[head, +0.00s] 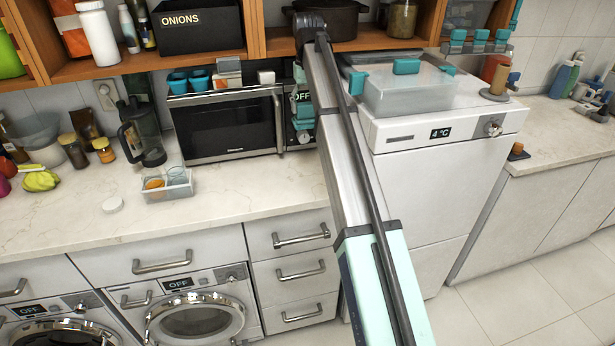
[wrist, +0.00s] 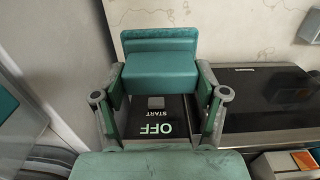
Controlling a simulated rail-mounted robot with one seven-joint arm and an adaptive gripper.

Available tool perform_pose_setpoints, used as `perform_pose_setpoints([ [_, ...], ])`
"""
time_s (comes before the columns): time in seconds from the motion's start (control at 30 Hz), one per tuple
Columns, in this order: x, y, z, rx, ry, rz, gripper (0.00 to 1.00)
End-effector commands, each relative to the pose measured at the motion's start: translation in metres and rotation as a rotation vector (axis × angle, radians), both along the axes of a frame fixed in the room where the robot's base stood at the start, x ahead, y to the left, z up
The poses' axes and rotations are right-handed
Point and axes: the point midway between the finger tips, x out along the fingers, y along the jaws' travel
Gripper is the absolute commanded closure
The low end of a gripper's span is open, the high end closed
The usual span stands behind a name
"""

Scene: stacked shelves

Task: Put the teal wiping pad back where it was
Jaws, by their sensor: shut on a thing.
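The teal wiping pad (wrist: 160,48) is a block with a wider rim, seen in the wrist view between the two fingers. My gripper (wrist: 160,80) is shut on it, one finger against each side. The pad is in front of the microwave's control panel, where an OFF display and a START button show below it in the picture. In the head view, teal parts (head: 288,130) show beside my arm in front of the microwave's right side. My arm hides part of this area, and I cannot tell pad from gripper there.
A wooden shelf runs above. A white fridge unit (head: 440,135) stands to the right with a clear bin. The counter's front middle is mostly free.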

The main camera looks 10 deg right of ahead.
Motion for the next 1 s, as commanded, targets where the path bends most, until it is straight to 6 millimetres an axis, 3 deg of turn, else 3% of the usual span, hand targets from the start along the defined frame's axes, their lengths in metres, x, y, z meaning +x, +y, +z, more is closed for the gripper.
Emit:
perform_pose_setpoints([
  [0.17,0.005,0.0,0.001,0.0,0.002,0.01,0.6],
  [0.7,0.004,0.0,-0.119,0.0,0.003,0.009,0.6],
  [0.83,0.005,0.0,-0.138,0.0,0.002,0.009,0.6],
  [1.0,0.005,0.0,-0.147,0.0,0.001,0.009,0.6],
])
